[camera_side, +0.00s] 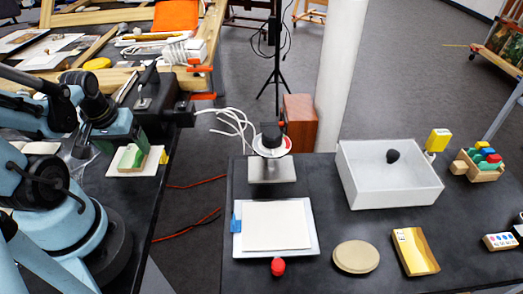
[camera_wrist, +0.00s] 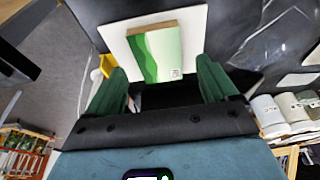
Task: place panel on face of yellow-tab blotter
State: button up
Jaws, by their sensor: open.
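The panel (camera_side: 131,158), a small block painted green and white with a wooden edge, lies on the white yellow-tab blotter (camera_side: 150,164) on the left table. In the wrist view the panel (camera_wrist: 158,52) rests flat and slightly turned on the blotter (camera_wrist: 190,20), with the yellow tab (camera_wrist: 97,76) at the lower left. My gripper (camera_wrist: 162,68) has its two green fingers spread apart, with the panel ahead of and between the fingertips. Nothing is held between them. In the side view my gripper (camera_side: 128,140) is just behind the panel; its fingertips are partly hidden.
A blue-tab blotter (camera_side: 237,245) with a pale sheet lies on the right table, near a red knob (camera_side: 278,267), a round tan disc (camera_side: 355,257), a gilt block (camera_side: 415,251) and a white box (camera_side: 385,195). A gap with cables separates the tables.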

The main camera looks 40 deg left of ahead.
jog(key=shift+v, duration=4.4)
jog(key=w+d+r+m+t+h, duration=0.1)
jog(key=w+d+m+t+h, duration=0.1)
jog(key=w+d+m+t, duration=0.3)
jog(key=w+d+m, duration=0.4)
jog(key=w+d, duration=0.4)
jog(key=shift+w+d+r, duration=0.2)
jog(key=shift+d+r, duration=0.05)
jog(key=shift+d, duration=0.05)
jog(key=shift+c, duration=0.4)
